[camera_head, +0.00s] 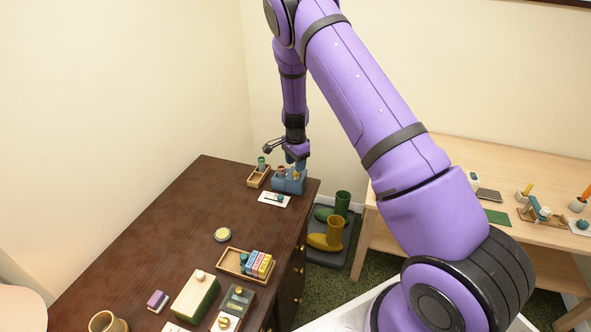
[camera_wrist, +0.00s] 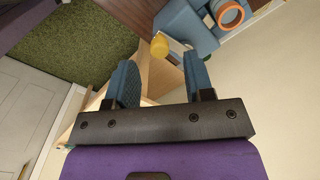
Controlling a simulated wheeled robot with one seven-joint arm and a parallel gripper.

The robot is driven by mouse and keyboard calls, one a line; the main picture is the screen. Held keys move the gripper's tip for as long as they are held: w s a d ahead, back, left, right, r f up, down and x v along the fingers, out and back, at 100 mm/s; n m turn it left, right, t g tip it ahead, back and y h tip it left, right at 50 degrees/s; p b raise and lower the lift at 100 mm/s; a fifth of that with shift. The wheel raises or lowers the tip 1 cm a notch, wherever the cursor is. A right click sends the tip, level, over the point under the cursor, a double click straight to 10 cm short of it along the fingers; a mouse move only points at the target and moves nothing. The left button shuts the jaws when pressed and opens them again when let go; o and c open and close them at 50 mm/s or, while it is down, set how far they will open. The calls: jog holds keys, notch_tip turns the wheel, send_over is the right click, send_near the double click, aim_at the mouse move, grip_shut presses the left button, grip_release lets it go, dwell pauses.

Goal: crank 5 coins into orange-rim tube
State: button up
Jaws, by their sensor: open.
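A blue coin machine (camera_head: 289,184) stands at the far right corner of the dark desk; it also shows at the top of the wrist view (camera_wrist: 184,22). A tube with an orange rim (camera_wrist: 230,14) sits on it, its mouth facing the camera. A yellow crank knob (camera_wrist: 159,46) on a thin pale arm sticks out beside the machine. My gripper (camera_wrist: 160,62) is open and empty, and the knob appears between its two blue fingertips, apart from both. In the head view my gripper (camera_head: 295,163) is right over the machine and hides part of it. No coins can be made out.
A small wooden tray (camera_head: 252,183) with little containers stands left of the machine. A white card (camera_head: 274,204) lies in front of it. A round tin (camera_head: 222,235) and a tray of coloured blocks (camera_head: 232,271) are nearer. Boots (camera_head: 327,240) stand on the floor beside the desk.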

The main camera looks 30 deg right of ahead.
notch_tip(320, 180, up, 7)
jog(key=shift+r, duration=0.2)
dwell(0.4)
notch_tip(320, 180, down, 11)
jog(key=m, duration=1.1)
jog(key=shift+d+m, duration=0.15)
jog(key=shift+m, duration=0.25)
jog(key=shift+r, duration=0.1)
grip_shut()
